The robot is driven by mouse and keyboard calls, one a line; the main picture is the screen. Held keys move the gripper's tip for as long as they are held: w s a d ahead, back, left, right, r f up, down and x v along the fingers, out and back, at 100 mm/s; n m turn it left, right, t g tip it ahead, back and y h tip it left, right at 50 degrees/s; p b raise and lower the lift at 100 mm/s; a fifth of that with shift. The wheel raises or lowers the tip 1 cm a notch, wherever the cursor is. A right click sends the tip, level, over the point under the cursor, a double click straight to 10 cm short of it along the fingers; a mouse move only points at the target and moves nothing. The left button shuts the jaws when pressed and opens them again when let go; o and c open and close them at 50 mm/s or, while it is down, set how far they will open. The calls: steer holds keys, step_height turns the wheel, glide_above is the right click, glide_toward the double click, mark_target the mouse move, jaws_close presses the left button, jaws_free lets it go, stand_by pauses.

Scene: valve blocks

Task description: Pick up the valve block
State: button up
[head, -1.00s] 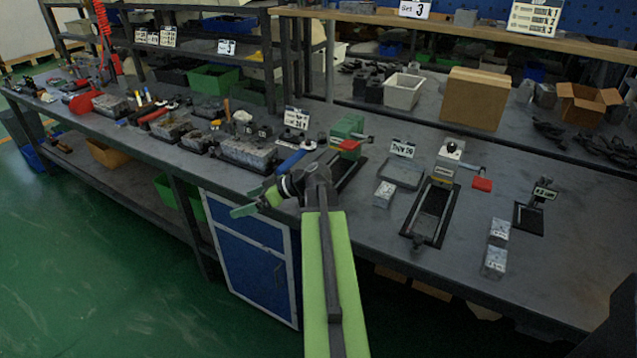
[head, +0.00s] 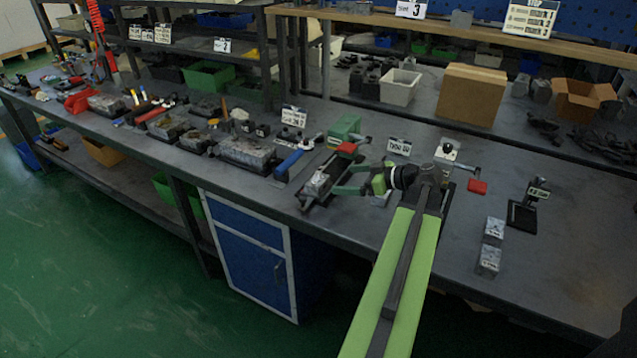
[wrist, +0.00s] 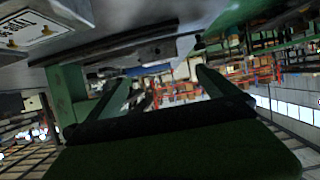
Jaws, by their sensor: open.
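Two small grey blocks with labels, which look like valve blocks, stand on the bench at the right in the head view: the rear one (head: 493,230) and the front one (head: 488,260). Another grey block (head: 318,183) sits in the black fixture at centre left. My gripper (head: 343,179) is open and points left, its green fingertips just right of that block. I cannot tell whether they touch it. My arm and gripper hide much of the middle fixture and tray. In the wrist view, the gripper fingers (wrist: 160,90) are spread with no object visible between them.
A green block with a red-handled clamp (head: 346,130) stands behind my gripper. A cardboard box (head: 470,95) is at the back. The bench's right front is clear.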

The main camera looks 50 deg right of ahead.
mark_target(320, 180)
steer(key=b+x, duration=0.2)
steer(key=x, duration=0.4)
steer(key=shift+w+a+f, duration=0.15)
steer(key=shift+f, duration=0.1)
steer(key=shift+w, duration=0.3)
steer(key=b+x, duration=0.2)
steer(key=x, duration=0.3)
steer(key=shift+f+b, duration=0.15)
steer(key=shift+b, duration=0.15)
steer(key=c, duration=2)
steer(key=shift+o, duration=0.2)
